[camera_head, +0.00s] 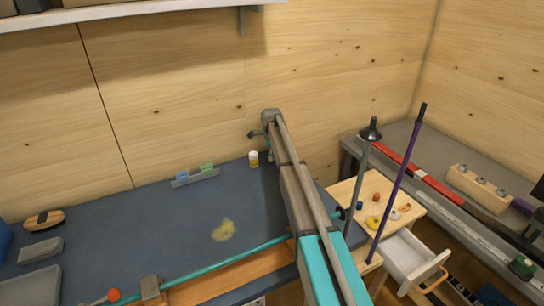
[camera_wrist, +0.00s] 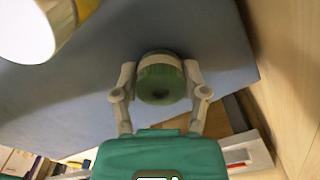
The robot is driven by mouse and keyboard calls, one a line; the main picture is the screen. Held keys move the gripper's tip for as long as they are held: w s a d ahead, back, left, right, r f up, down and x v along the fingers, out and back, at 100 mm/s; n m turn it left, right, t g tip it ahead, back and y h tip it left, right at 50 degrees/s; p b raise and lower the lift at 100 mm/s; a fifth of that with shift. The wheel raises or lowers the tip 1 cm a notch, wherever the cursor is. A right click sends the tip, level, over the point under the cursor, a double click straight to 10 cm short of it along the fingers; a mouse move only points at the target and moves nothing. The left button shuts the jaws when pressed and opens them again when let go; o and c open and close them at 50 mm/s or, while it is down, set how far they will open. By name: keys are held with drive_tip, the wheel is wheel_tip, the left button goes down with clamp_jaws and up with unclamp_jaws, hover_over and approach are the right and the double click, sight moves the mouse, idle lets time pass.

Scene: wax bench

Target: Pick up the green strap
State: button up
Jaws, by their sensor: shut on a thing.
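The green strap (camera_wrist: 160,90) shows in the wrist view as a rolled, rounded dark green bundle with a pale band around it. My gripper (camera_wrist: 160,80) has one grey finger on each side of the strap and is shut on it. The blue-grey bench top shows behind the strap; I cannot tell how high above it the strap is. In the head view my arm hides the strap and the fingers.
A white jar with a yellow label (camera_head: 254,159) stands on the blue-grey bench (camera_head: 150,215), close to my arm. A small rack (camera_head: 195,178) and a yellow smear (camera_head: 223,230) are left of it. Two upright poles stand right of my arm, near an open drawer (camera_head: 411,256).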

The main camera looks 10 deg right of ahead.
drive_tip(key=shift+r, duration=0.2)
wheel_tip(320, 180, up, 2)
drive_tip(key=shift+r+p, duration=0.1)
drive_tip(key=shift+p, duration=1.15)
drive_tip(key=s+a+r+p, duration=0.3)
drive_tip(key=s+r+p, duration=0.7)
drive_tip(key=s, duration=0.3)
drive_tip(key=shift+s+r, duration=0.2)
drive_tip(key=shift+s, duration=0.2)
drive_tip(key=shift+d, duration=0.2)
drive_tip(key=shift+w+d, duration=0.1)
drive_tip(key=shift+d, duration=0.75)
